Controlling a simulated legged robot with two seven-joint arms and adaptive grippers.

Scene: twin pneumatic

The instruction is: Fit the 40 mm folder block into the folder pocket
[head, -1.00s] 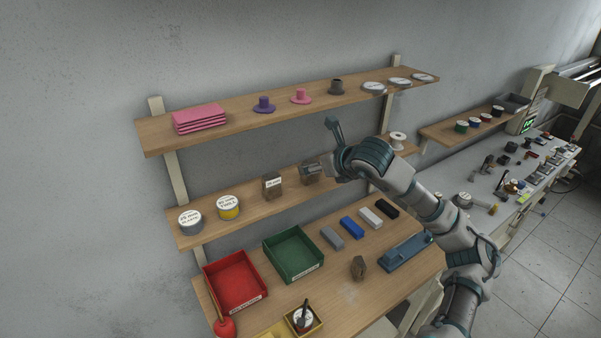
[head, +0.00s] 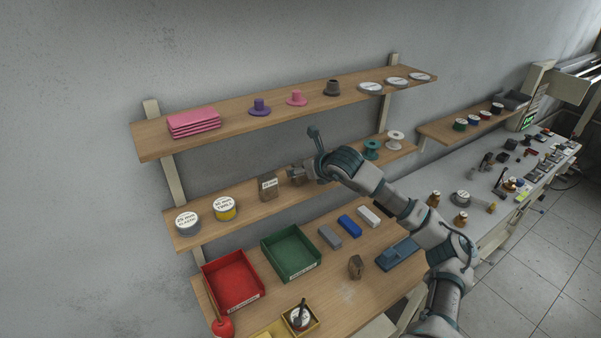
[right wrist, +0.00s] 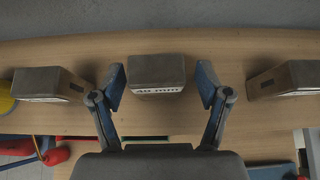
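The 40 mm folder block (right wrist: 156,74), dark grey-brown with a white "40 mm" label, stands on the middle shelf. My right gripper (right wrist: 161,86) is open, with one finger to each side of this block and visible gaps. In the head view the right gripper (head: 310,168) is at the middle shelf beside the block (head: 296,175), partly covering it. A similar block (right wrist: 48,84) stands to the left; it also shows in the head view (head: 268,187). Another block (right wrist: 287,79) stands to the right. I cannot pick out the folder pocket. My left gripper is not in view.
Labelled tins (head: 188,222) stand at the shelf's left end, spools (head: 372,149) at its right. The upper shelf (head: 235,126) is above. On the bench below are a red tray (head: 232,280), a green tray (head: 290,252), coloured bars (head: 349,226) and a brown block (head: 356,266).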

